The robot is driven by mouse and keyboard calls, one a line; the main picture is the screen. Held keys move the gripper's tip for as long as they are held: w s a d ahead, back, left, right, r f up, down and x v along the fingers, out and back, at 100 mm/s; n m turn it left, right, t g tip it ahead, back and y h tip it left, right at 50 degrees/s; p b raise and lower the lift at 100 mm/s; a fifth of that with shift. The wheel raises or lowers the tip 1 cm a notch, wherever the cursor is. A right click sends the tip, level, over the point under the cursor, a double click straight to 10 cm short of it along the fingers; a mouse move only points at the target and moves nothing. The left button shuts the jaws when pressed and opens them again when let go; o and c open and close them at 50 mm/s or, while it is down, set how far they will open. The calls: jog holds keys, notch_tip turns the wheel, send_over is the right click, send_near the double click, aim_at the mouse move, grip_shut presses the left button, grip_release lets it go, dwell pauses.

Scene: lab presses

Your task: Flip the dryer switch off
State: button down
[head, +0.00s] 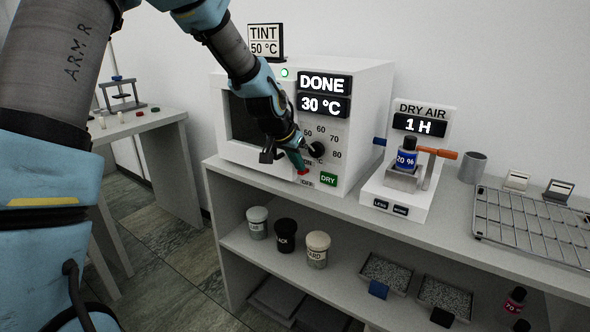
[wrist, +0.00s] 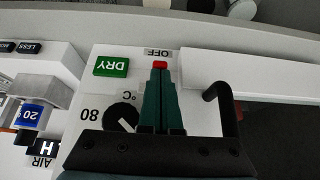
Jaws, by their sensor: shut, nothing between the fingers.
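The dryer (head: 355,85) is a white box on the bench, with displays reading DONE and 30 °C and a lit green lamp. Its red switch (head: 302,172) is low on the front panel, between the ON and OFF labels; it also shows in the wrist view (wrist: 160,65), close to the OFF label (wrist: 158,52). My gripper (head: 303,168) is shut and empty, with its dark green fingertips at the red switch. In the wrist view the fingertips (wrist: 160,72) seem to touch or nearly touch it. The fingers hide part of the switch, so its exact position is unclear.
A black dial (head: 316,149) and a green DRY label (head: 328,179) are close to my fingers. The dark door handle (wrist: 226,108) stands out beside them. Right of the dryer is a DRY AIR stand (head: 385,190) holding a blue-labelled bottle (head: 408,158). Jars stand on the shelf below.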

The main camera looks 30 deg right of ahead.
jog(key=shift+a+f+t+h+b, duration=0.35)
jog(key=shift+f+h+b, duration=0.2)
jog(key=shift+h+b, duration=0.25)
jog(key=b, duration=0.1)
jog(key=t+h+b, duration=0.1)
jog(key=b, duration=0.1)
jog(key=shift+s+f+h, duration=0.2)
jog(key=shift+f+h, duration=0.1)
jog(key=shift+f, duration=0.05)
jog(key=shift+r+p, duration=0.4)
jog(key=shift+r, duration=0.1)
jog(key=shift+r+p, duration=0.65)
jog(key=shift+r, duration=0.05)
